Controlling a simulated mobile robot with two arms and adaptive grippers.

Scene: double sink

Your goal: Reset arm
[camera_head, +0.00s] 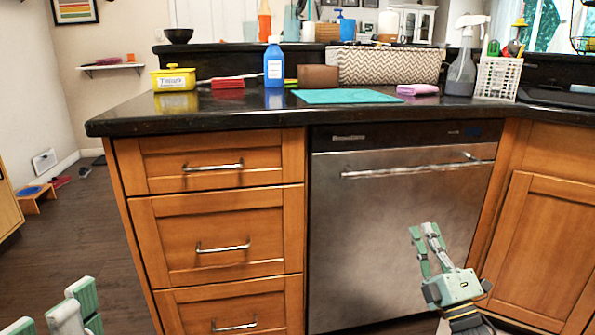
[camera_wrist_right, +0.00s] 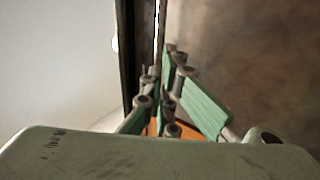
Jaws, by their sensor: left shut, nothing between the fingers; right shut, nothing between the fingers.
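My right gripper (camera_head: 424,230) is in the lower right of the head view, raised in front of the steel dishwasher (camera_head: 380,240), with its green-padded fingers pointing up. It is shut and empty. In the right wrist view its fingers (camera_wrist_right: 172,60) come together, with a pale surface to the left and a brownish-grey surface to the right. My left gripper (camera_head: 75,295) shows at the lower left edge of the head view, over the floor. It is shut with nothing in it, and part of it is cut off by the frame.
A dark countertop (camera_head: 170,121) holds a yellow tub (camera_head: 174,79), a blue bottle (camera_head: 274,65), a teal mat (camera_head: 345,96), a patterned box (camera_head: 390,65) and a spray bottle (camera_head: 462,70). Wooden drawers (camera_head: 222,220) stand left of the dishwasher. Floor at the left is mostly open.

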